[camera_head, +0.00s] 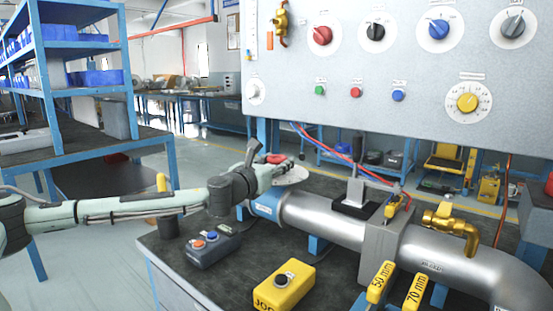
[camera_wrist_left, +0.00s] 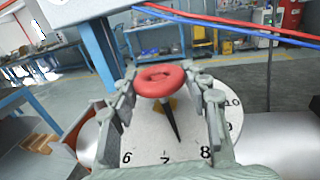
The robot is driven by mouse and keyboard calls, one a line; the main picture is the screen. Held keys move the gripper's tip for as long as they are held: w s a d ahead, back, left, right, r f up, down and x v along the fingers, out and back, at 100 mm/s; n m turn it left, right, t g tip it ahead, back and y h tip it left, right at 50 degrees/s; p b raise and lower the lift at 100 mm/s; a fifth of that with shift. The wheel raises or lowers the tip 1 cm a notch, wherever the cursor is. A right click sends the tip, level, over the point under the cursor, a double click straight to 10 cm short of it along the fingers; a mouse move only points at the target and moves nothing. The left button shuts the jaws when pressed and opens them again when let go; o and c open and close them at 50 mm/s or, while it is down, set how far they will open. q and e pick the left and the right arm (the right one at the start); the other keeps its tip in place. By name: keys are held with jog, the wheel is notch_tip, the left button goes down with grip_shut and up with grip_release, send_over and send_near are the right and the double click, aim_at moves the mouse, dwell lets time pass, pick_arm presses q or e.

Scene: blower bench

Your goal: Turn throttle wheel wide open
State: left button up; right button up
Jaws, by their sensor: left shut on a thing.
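The throttle wheel is a red ring (camera_wrist_left: 162,80) above a round white dial (camera_wrist_left: 150,138) with printed numbers; 6, 7, 8 and 10 can be read. A black pointer (camera_wrist_left: 170,122) on the dial points between 7 and 8. My left gripper (camera_wrist_left: 165,84) has one finger on each side of the wheel and is shut on it. In the head view my left gripper (camera_head: 270,163) is at the left end of the silver pipe (camera_head: 325,220), and the wheel (camera_head: 276,158) is partly hidden by it. My right gripper is not in view.
On the dark bench are a grey button box (camera_head: 212,248), a yellow box with a black knob (camera_head: 284,286) and yellow blocks marked 50 mm (camera_head: 380,282) and 70 mm (camera_head: 415,291). A brass valve (camera_head: 452,226) stands on the pipe. A control panel (camera_head: 400,85) rises behind.

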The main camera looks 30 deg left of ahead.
pick_arm(q)
jog(key=n+g+y, duration=0.1)
jog(key=n+y, duration=0.1)
jog(key=n+g+y, duration=0.1)
jog(key=n+y, duration=0.1)
jog(key=y, duration=0.1)
jog(key=n+g+y, duration=0.1)
jog(key=y, duration=0.2)
jog(key=shift+w+d+n, duration=0.1)
jog(key=shift+d+n, duration=0.15)
jog(key=shift+n, duration=0.15)
jog(key=n+g+y, duration=0.4)
jog(key=g+y, duration=0.1)
jog(key=shift+a+r+n+g, duration=0.1)
jog(key=shift+r+n+g, duration=0.05)
jog(key=shift+n+g, duration=0.15)
jog(key=shift+a+n+g+y, duration=0.1)
jog(key=shift+n+g+y, duration=0.55)
jog(key=shift+g, duration=0.25)
jog(key=shift+r+n, duration=0.15)
jog(key=shift+n, duration=0.1)
jog(key=o, duration=1.2)
jog(key=shift+f, duration=0.2)
